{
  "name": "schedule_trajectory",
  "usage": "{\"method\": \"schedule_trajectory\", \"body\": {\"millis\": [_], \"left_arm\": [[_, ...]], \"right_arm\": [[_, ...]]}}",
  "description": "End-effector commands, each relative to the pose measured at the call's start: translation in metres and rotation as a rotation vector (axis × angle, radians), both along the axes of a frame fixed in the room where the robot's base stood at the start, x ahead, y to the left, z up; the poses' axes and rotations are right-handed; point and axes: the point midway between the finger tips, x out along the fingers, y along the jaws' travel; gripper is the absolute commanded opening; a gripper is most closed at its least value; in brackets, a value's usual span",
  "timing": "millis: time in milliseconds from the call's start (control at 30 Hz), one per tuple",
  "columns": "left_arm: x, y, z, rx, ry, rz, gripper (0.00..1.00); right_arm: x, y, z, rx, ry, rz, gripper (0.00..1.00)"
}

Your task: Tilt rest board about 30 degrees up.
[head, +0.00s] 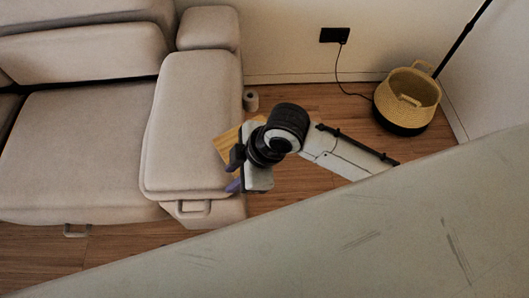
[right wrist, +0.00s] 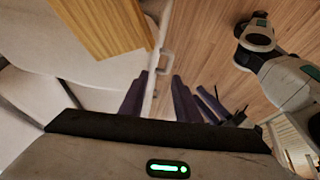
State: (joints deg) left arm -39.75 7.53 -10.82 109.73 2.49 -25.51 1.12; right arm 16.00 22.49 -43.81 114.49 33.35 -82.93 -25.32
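A light wooden board (head: 228,146), which I take to be the rest board, shows at the right edge of the beige chaise (head: 200,110). Much of it is hidden behind my right gripper and wrist; I cannot tell its tilt. It also fills the upper left of the right wrist view (right wrist: 105,25). My right gripper (head: 235,178) is just in front of it, over the chaise's right edge. Its dark purple fingers (right wrist: 157,98) are apart, with nothing seen between them but the chaise edge beyond. My left gripper is not in view.
A grey handle (head: 195,210) sits on the chaise front, and another is lower left. A paper roll (head: 251,100) stands by the wall. A woven basket (head: 408,100) stands in the corner by a cord. Wooden floor (head: 310,100) is clear between.

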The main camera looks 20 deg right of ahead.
Motion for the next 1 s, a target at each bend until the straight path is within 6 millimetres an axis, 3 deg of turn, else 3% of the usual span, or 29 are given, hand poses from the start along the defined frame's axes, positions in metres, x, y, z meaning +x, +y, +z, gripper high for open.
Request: {"method": "schedule_trajectory", "body": {"millis": [33,200,333,500,667,1000], "left_arm": [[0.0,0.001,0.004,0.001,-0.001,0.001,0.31],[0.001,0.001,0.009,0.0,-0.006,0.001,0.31],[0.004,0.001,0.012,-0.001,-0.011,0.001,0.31],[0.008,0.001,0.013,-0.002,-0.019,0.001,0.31],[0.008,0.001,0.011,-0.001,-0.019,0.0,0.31],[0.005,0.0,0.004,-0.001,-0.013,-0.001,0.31]], "right_arm": [[0.011,-0.009,0.009,-0.073,-0.015,0.088,0.3],[0.028,-0.047,0.025,-0.278,0.0,0.311,0.3],[0.037,-0.075,0.036,-0.384,0.025,0.4,0.3],[0.042,-0.091,0.041,-0.44,0.046,0.442,0.3],[0.042,-0.092,0.023,-0.445,0.051,0.447,0.3],[0.046,-0.09,-0.038,-0.442,0.047,0.445,0.3]]}}
